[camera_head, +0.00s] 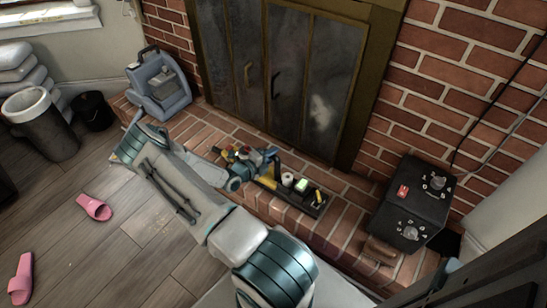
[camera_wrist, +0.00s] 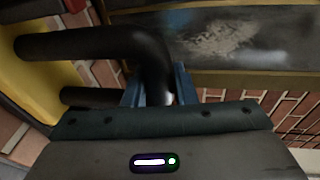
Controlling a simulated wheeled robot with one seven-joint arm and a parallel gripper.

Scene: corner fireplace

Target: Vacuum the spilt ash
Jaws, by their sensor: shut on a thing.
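My gripper (camera_head: 273,168) is low over the brick hearth, in front of the fireplace doors. In the wrist view its blue fingers (camera_wrist: 160,88) are shut on a black curved handle (camera_wrist: 95,42). The handle seems to belong to a yellow and black thing (camera_wrist: 45,85) at the left of that view; a yellow part (camera_head: 265,183) shows beside my gripper in the head view. I cannot tell whether it is lifted. A pale, ash-like patch (camera_head: 320,112) shows on the right fireplace door, also in the wrist view (camera_wrist: 215,37). I see no clear ash pile on the hearth.
A black tray (camera_head: 312,207) with small items lies on the brick hearth (camera_head: 335,222). A black control box (camera_head: 412,200) with dials stands right. A blue-grey machine (camera_head: 160,85), dark bin (camera_head: 45,125) and bucket (camera_head: 93,110) stand left. Pink slippers (camera_head: 93,207) lie on the floor.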

